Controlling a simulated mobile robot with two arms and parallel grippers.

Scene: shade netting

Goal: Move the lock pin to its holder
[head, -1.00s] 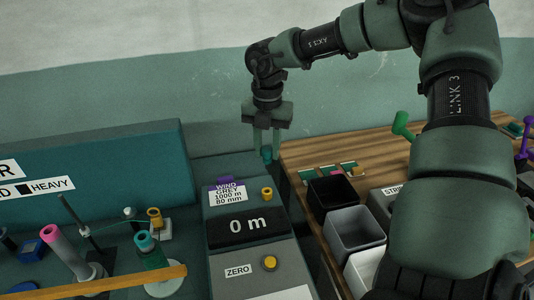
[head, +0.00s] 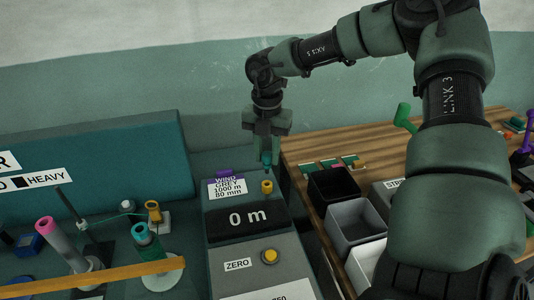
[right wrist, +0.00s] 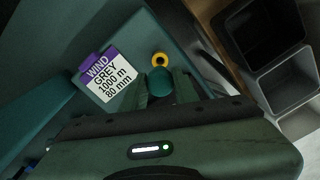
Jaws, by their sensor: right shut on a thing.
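My right gripper (head: 267,150) is above the back end of the grey console, its fingers pointing down. It is shut on a small teal piece, which I take as the lock pin (head: 267,162); only its end shows between the fingertips. In the right wrist view the pin's round teal top (right wrist: 160,85) sits between the fingers, just beside a yellow ring-shaped collar (right wrist: 160,60) with a dark hole. In the head view this collar (head: 267,187) stands on the console, just below the pin; it may be the holder. My left gripper is not in view.
The console has a "WIND GREY" label (head: 228,187), a "0 m" display (head: 247,220) and a yellow button (head: 270,257). At left stand a pink-topped roll (head: 52,238) and a teal-topped post (head: 141,234). Open bins (head: 355,224) are at right. A teal panel (head: 150,165) rises behind left.

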